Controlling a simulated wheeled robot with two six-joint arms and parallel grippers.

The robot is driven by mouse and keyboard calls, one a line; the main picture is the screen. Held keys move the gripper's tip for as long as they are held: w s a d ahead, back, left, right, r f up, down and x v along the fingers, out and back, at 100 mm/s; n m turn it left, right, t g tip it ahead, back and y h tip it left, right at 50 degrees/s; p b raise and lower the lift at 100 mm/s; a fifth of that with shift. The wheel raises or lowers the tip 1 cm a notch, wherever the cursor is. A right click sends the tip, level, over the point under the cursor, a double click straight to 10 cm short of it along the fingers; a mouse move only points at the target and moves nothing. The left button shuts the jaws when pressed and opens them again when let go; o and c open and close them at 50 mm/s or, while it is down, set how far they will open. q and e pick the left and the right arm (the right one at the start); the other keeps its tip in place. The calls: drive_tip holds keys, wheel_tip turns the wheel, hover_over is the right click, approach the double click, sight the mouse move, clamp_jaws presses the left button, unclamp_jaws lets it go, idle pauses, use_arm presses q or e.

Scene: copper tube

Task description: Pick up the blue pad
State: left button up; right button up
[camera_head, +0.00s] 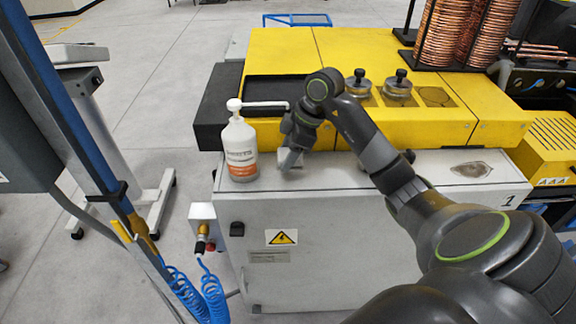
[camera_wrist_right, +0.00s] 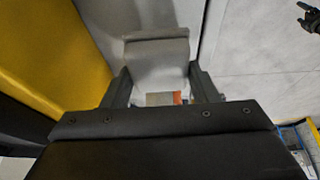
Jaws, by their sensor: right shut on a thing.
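My right gripper (camera_head: 288,160) points down at the top of the white cabinet (camera_head: 345,172), just right of a white pump bottle (camera_head: 241,150) with an orange label. It is shut on a small pale thing, mostly hidden by the fingers in the head view. In the right wrist view, a small grey and orange patch (camera_wrist_right: 163,98) shows between the fingers, with a pale grey shape (camera_wrist_right: 157,52) beyond. I cannot make out a blue pad in either view. My left gripper cannot be made out.
A yellow machine (camera_head: 285,50) with round metal pots (camera_head: 397,88) stands behind the cabinet. Copper coils (camera_head: 455,35) stand at the back right. Blue coiled hoses (camera_head: 213,298) hang at the cabinet's left. The cabinet top right of the gripper is mostly clear.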

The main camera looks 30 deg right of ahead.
drive_tip(key=s+a+p, duration=0.3)
drive_tip(key=s+a, duration=0.1)
drive_tip(key=s, duration=0.3)
drive_tip(key=s+a+p, duration=0.3)
drive_tip(key=s+a, duration=0.2)
drive_tip(key=s, duration=0.3)
drive_tip(key=shift+f+p, duration=0.2)
drive_tip(key=shift+p, duration=0.15)
drive_tip(key=shift+a, duration=0.1)
